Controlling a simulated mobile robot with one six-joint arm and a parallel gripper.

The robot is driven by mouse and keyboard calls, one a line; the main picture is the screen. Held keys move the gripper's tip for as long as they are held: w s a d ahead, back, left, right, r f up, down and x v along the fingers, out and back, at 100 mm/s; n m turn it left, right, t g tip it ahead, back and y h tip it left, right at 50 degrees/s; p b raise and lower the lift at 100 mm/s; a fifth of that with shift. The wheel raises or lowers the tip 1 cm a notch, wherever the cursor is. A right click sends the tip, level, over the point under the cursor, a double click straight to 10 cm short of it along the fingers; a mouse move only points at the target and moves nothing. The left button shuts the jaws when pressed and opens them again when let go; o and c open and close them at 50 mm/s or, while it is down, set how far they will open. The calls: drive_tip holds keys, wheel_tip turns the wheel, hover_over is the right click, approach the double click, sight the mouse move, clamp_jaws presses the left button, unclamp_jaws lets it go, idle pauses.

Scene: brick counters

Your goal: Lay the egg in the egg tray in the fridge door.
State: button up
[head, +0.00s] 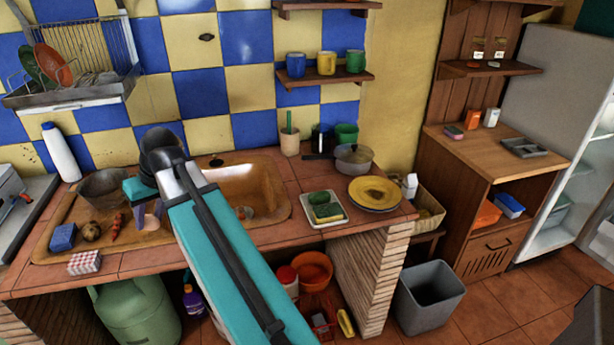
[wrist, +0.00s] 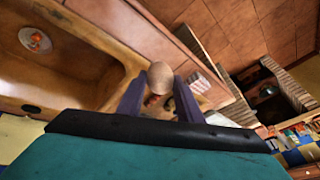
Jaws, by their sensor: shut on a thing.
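The egg (wrist: 160,77), pale brown and rounded, sits between the two purple fingers of my gripper (wrist: 159,97) in the wrist view. My gripper is shut on it.
A grey bin (head: 428,300) stands on the floor. A wooden cabinet (head: 470,150) with a grey tray (head: 524,147) stands beside the fridge.

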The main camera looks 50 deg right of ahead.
drive_tip(key=s+d+f+m+h, duration=0.1)
drive_tip(key=d, duration=0.8)
drive_tip(key=s+d+f+m, duration=0.1)
drive_tip(key=s+d, duration=0.1)
drive_tip(key=d, duration=0.7)
drive_tip(key=s+d+f+m, duration=0.1)
drive_tip(key=s+d, duration=0.4)
drive_tip(key=d, duration=0.4)
drive_tip(key=s+d+f+m+h, duration=0.1)
drive_tip(key=s+d, duration=0.5)
drive_tip(key=d, duration=0.4)
drive_tip(key=s+d+f+m, duration=0.1)
drive_tip(key=s+d, duration=0.5)
drive_tip(key=d, duration=0.3)
drive_tip(key=shift+s+d+f+m+p, duration=0.1)
drive_tip(key=shift+s+d+m+p, duration=0.05)
drive_tip(key=shift+s+m+p, duration=0.2)
drive_tip(key=shift+m+h, duration=0.7)
drive_tip(key=shift+m, duration=0.25)
drive_tip(key=s+d, duration=0.3)
drive_tip(key=s, duration=0.2)
drive_tip(key=s+d+f, duration=0.1)
drive_tip(key=s+d, duration=0.3)
drive_tip(key=s, duration=0.1)
drive_tip(key=s+d+f, duration=0.1)
drive_tip(key=s+d, duration=0.2)
drive_tip(key=s, duration=0.2)
drive_tip(key=shift+d+f, duration=0.1)
drive_tip(key=shift+d, duration=0.25)
drive_tip(key=shift+w, duration=0.1)
